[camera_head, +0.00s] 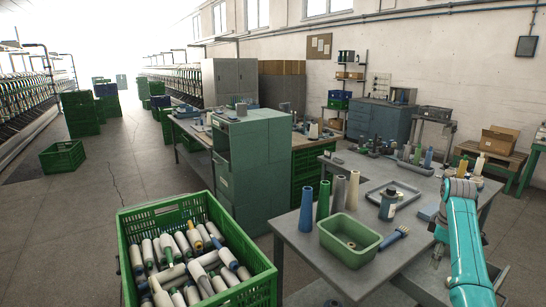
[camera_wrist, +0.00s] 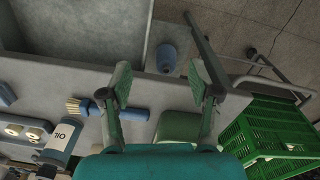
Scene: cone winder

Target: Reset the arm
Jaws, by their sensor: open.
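My gripper (camera_head: 437,258) is at the end of my teal arm at the right in the head view, beside the front right part of the grey table (camera_head: 305,245). It points downward. In the wrist view my gripper (camera_wrist: 158,75) shows two fingers spread wide apart, with nothing held between them. A light green tub (camera_head: 350,250) stands on the table to the left of my gripper. A blue-handled brush (camera_head: 394,238) lies between the tub and my arm; it also shows in the wrist view (camera_wrist: 78,106).
A labelled bottle (camera_head: 388,207), a metal tray (camera_head: 408,190) and several upright cones (camera_head: 322,202) stand on the table. A green crate (camera_head: 262,284) full of wound bobbins is at the front left. A green drawer cabinet (camera_head: 250,150) stands behind. The aisle floor at left is mostly free.

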